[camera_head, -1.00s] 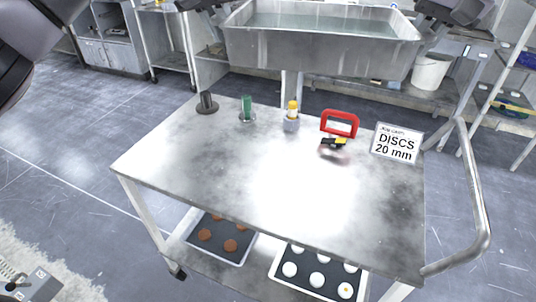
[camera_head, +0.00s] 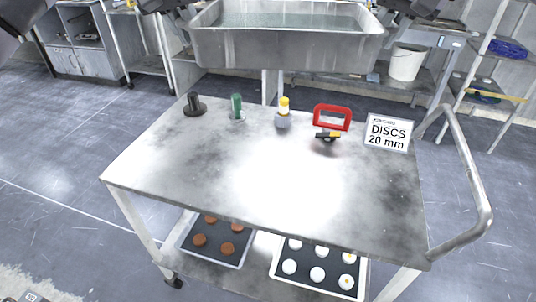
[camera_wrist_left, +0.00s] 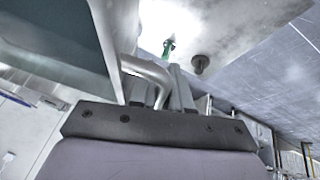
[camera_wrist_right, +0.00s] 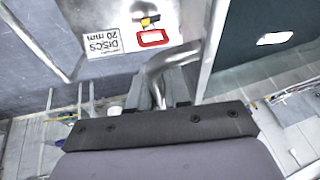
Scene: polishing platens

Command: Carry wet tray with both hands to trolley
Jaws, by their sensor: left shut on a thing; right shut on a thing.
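The wet tray (camera_head: 290,50) is a deep steel basin holding water, level at the top of the head view, beyond the trolley's far edge. My left gripper (camera_wrist_left: 165,90) is shut on the bent bar handle (camera_wrist_left: 148,68) at one end of the tray. My right gripper (camera_wrist_right: 168,85) is shut on the matching handle (camera_wrist_right: 160,66) at the other end. Both grippers are mostly cut off by the top edge of the head view. The trolley (camera_head: 240,185) has a bare, shiny steel top and a push handle (camera_head: 480,195) on the right.
Disc trays fill the lower shelf. The top's middle and front are clear.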

